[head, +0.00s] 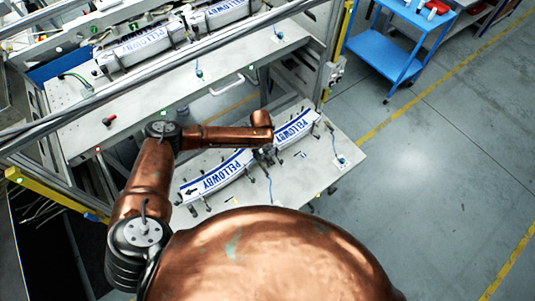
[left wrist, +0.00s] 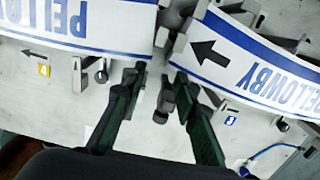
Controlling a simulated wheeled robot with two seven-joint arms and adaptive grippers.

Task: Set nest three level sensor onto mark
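My left gripper (left wrist: 160,76) shows in the left wrist view with its two dark green fingers apart, on either side of a small dark cylindrical sensor (left wrist: 163,104) below the label strips. I cannot tell if a finger touches it. In the head view the left gripper (head: 265,153) is over the gap between the two curved PELLOWBY strips, partly hidden by my wrist. A blue tag (left wrist: 231,121), its numeral seemingly 3, lies right of the fingers. The target mark cannot be made out. My right gripper is not in view.
The left strip (head: 218,176) and right strip (head: 297,128) lie on a pale bench plate (head: 320,178) with several small brackets and posts. A blue cable (left wrist: 268,151) runs at lower right. A higher shelf and frame rails stand behind. A blue cart (head: 385,55) stands beyond clear floor.

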